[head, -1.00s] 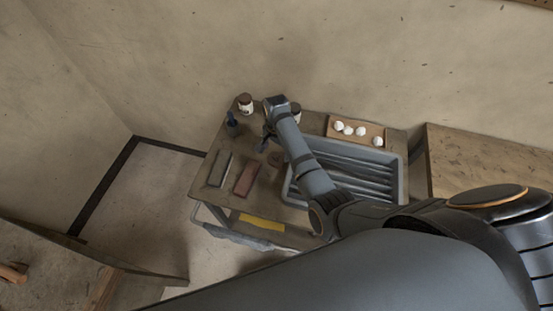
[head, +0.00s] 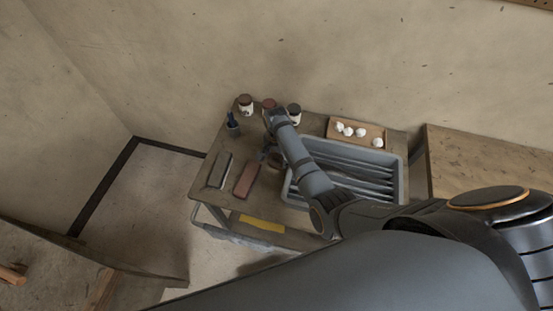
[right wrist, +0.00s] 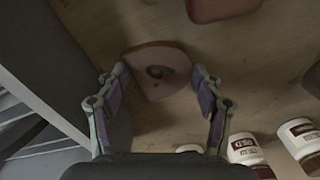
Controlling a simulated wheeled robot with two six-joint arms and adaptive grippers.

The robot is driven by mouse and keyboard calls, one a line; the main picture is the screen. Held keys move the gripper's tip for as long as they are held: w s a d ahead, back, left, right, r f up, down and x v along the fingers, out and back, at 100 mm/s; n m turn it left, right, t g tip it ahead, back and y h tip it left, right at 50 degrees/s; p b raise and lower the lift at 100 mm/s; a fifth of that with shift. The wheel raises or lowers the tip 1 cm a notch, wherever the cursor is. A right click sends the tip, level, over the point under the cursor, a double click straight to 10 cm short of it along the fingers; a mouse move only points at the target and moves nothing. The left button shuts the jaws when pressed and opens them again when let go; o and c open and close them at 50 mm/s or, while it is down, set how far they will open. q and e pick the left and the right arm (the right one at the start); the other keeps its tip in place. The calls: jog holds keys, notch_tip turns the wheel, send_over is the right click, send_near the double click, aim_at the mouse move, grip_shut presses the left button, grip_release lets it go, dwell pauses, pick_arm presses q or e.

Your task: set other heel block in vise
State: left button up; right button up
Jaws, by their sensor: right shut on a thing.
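My right gripper (right wrist: 160,72) is shut on a brown, D-shaped heel block (right wrist: 157,70) with a dark round mark on its face. The fingertips are at its two sides in the right wrist view. In the head view my right gripper (head: 272,154) is over the middle of the cart top (head: 213,181), left of the grey tray; it is small there and the block cannot be made out clearly. I cannot tell whether the block is clear of the cart top. No vise shows in either view. My left gripper is not in view.
The grey ribbed tray (head: 401,170) stands on the cart's right. A wooden tray with several white balls (head: 347,130) is behind it. Jars (head: 246,105) stand at the back edge. A red-brown slab (head: 246,179) and a dark slab (head: 220,170) lie at the left.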

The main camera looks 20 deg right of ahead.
aim_at(276, 159)
notch_tip(276, 159, up, 10)
dwell(0.4)
jog(key=shift+a, duration=0.15)
